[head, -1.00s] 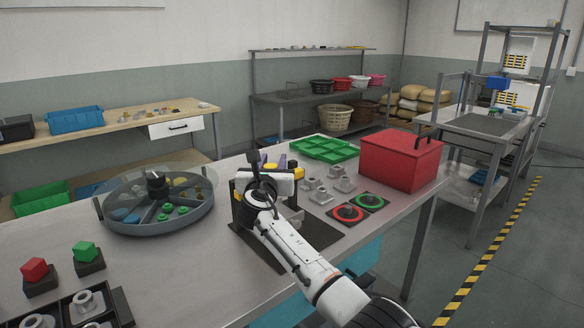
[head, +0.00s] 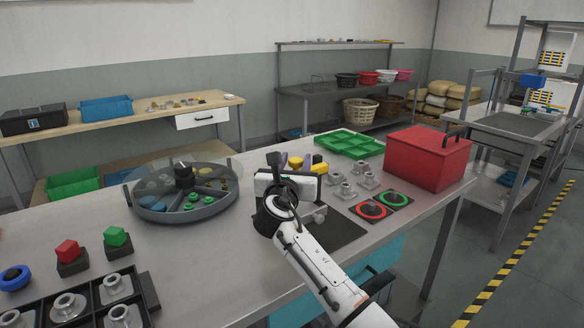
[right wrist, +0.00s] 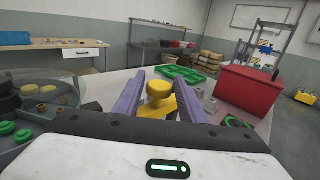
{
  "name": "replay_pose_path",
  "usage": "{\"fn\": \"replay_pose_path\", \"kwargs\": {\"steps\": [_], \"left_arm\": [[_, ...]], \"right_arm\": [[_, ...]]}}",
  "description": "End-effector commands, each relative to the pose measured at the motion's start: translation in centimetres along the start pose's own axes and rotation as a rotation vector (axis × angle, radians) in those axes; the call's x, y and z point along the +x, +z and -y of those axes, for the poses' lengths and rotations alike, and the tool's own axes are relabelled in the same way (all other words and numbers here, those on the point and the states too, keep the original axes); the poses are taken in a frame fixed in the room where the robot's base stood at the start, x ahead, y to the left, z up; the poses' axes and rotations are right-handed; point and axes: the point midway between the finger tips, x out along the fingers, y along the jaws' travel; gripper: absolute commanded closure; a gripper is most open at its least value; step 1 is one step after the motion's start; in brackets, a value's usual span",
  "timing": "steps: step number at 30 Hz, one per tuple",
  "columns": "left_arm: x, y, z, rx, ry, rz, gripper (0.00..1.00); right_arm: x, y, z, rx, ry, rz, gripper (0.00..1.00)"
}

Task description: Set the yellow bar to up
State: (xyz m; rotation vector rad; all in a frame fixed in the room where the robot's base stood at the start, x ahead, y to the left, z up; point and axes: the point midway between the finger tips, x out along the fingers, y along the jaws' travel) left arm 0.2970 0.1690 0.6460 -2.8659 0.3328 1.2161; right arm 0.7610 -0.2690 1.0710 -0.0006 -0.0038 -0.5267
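A yellow part shows between my right gripper's two purple fingers in the right wrist view: a rounded knob (right wrist: 159,92) above a flat yellow piece (right wrist: 158,110). I take it for the yellow bar, though its full shape and tilt are hidden. In the head view, yellow shows just beyond the gripper (head: 296,162) and at its right (head: 319,168). The right gripper (right wrist: 158,86) is open, with one finger on each side of the knob and visible gaps. Its body hides most of the fixture standing on the dark mat (head: 335,232). My left gripper is not in view.
A round divided tray (head: 150,212) stands to the left. Metal fittings (head: 348,190), a red-ringed pad (head: 371,211), a green-ringed pad (head: 396,198), a red box (head: 428,158) and a green tray (head: 350,145) lie to the right. Red (head: 67,251) and green (head: 116,237) blocks sit front left.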

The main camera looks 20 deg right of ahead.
Motion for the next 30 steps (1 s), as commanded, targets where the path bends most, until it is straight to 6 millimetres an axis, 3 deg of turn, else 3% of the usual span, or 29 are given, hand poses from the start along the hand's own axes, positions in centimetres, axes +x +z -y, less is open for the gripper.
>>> {"fn": "replay_pose_path", "kwargs": {"steps": [3,10,30], "left_arm": [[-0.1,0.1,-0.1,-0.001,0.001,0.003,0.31],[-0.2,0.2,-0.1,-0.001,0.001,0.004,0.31],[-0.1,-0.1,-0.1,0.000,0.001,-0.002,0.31]], "right_arm": [[-2.2,0.0,-0.1,0.001,0.002,0.000,0.63],[-4.8,0.1,-0.1,0.000,0.001,0.001,0.63],[-5.3,0.1,-0.1,0.001,0.001,0.002,0.63]]}}
